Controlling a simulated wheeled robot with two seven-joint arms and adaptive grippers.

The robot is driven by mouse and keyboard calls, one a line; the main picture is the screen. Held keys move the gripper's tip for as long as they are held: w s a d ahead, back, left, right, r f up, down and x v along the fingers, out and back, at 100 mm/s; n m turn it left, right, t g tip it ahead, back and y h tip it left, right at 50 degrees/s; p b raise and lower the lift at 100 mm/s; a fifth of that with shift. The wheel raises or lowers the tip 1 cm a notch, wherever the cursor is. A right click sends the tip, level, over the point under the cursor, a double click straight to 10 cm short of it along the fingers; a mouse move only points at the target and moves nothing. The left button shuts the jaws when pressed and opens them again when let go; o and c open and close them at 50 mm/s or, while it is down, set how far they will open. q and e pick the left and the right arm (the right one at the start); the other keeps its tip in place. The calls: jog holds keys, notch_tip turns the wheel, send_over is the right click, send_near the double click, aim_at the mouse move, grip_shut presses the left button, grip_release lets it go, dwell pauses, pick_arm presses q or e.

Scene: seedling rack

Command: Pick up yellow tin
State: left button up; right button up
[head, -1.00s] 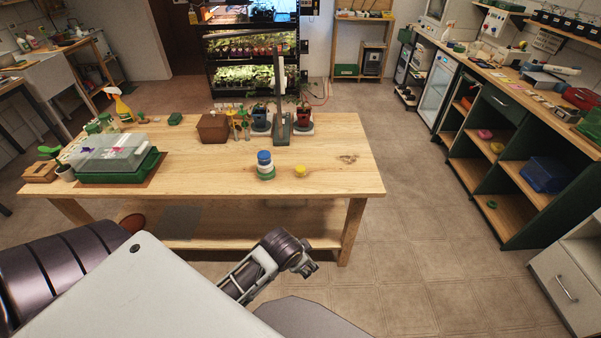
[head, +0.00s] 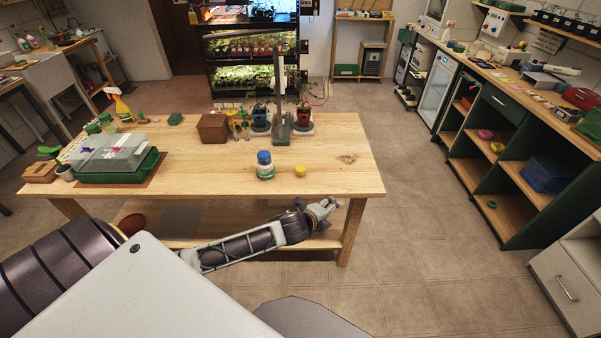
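The yellow tin (head: 300,171) is a small round yellow tin standing on the wooden table (head: 340,182), right of the middle. A stack with a blue top (head: 264,157) and a white and green lower part stands just left of it. My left gripper (head: 333,204) is in front of the table's front edge, lower than and to the right of the tin, and apart from it. Its fingers are small in view, and I cannot tell whether they are open. My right gripper is not in view.
A clear-lidded green tray (head: 117,177) sits at the table's left. The table top around the tin's right side is clear. A shelf lies under the table.

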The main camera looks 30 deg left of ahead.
pick_arm(q)
jog(key=w+a+r+m+h, duration=0.1)
jog(key=w+a+r+m, duration=0.1)
jog(key=a+m, duration=0.4)
jog(key=w+a+r+m+t+h, duration=0.1)
jog(key=w+a+m, duration=0.4)
jog(key=a, duration=0.5)
jog(key=w+a+r+m+h, duration=0.1)
jog(key=w+a+r+m, duration=0.2)
jog(key=a+m, duration=0.5)
jog(key=shift+w+a+r+m+t, duration=0.15)
jog(key=shift+w+a+m+t, duration=0.1)
jog(key=shift+w+m+t, duration=0.25)
